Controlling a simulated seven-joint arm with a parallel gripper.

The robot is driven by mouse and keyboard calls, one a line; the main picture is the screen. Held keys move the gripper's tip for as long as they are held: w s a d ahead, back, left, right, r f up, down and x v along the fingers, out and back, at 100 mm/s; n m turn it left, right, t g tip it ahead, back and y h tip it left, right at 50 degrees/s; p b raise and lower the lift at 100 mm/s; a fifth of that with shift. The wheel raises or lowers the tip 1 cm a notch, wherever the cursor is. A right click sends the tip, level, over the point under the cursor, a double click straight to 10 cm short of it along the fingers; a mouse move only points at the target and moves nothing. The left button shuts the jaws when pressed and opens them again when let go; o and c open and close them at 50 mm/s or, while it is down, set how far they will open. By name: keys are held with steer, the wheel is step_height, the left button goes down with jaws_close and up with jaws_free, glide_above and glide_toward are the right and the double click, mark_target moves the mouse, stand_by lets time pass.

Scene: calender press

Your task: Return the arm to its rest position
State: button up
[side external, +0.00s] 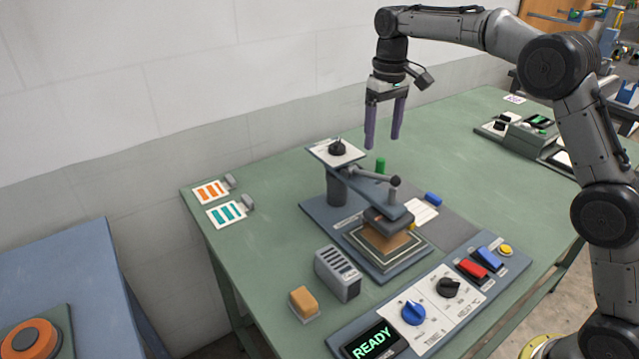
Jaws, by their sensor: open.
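My gripper (384,122) hangs from my arm with its two purple fingers pointing down and apart. It is open and nothing is between the fingers. It is in the air above the back of the press (338,187), clear of the press and the table. The press stands on the green table (265,262) with a dark knob on its top plate and a lever with a ball end. A tan block or pad (386,236) lies under the press head. My arm rises from the right side and bends over the table.
A control panel (440,298) with a display reading READY, knobs and switches lies along the front. A slotted grey rack (338,273) and an orange block (304,301) stand at left. Sample cards (226,213) lie at the left edge. Another device (530,137) stands at back right.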

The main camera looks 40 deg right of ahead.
steer(key=shift+r, duration=0.35)
steer(key=s+a+r+t, duration=0.1)
steer(key=s+r+t, duration=0.2)
steer(key=s+r, duration=0.85)
steer(key=s+a+t, duration=0.1)
steer(key=s, duration=1.1)
steer(key=s+f+t, duration=0.1)
steer(key=s+f, duration=1)
steer(key=f, duration=0.1)
steer(key=shift+s+a+t, duration=0.15)
steer(key=shift+s+t, duration=0.15)
steer(key=shift+r, duration=0.1)
